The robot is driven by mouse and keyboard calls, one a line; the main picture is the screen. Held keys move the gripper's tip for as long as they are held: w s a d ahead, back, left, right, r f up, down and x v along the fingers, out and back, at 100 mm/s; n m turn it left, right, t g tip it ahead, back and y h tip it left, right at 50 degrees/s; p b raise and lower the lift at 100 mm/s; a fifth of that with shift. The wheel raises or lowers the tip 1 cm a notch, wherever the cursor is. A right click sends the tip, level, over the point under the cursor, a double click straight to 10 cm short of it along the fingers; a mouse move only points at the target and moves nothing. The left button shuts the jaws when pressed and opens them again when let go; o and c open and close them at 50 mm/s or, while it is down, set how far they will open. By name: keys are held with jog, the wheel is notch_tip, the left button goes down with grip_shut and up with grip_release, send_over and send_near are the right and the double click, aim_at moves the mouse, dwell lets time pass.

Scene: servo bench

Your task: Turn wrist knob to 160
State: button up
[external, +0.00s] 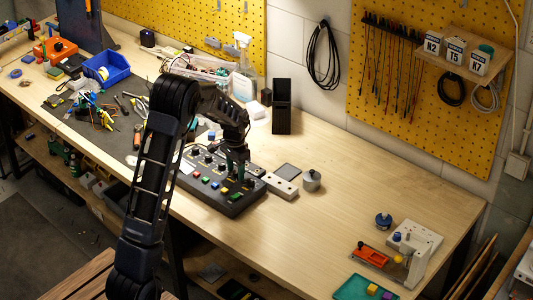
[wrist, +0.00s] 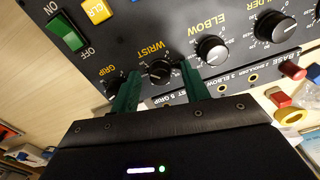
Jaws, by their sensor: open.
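The wrist knob (wrist: 161,71) is a black dial on the dark control panel (wrist: 138,27), under the label WRIST. My gripper (wrist: 159,78) has two green fingers, one on each side of the wrist knob in the wrist view. The fingers are open, with visible gaps to the knob. The knob's exact reading is too small to tell. In the external view my gripper (external: 238,166) points down over the back part of the control panel (external: 215,199).
The grip knob (wrist: 115,88) is close to the left finger, and the elbow knob (wrist: 212,49) is beyond the right finger. The shoulder knob (wrist: 276,27) is farther right. A green ON/OFF switch (wrist: 64,31) is at upper left.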

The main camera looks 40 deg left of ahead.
aim_at(236, 171)
jog(key=c, duration=1)
jog(key=shift+n, duration=2.8)
jog(key=o, duration=1)
jog(key=shift+r, duration=0.15)
notch_tip(236, 171, up, 11)
jog(key=shift+f, duration=0.2)
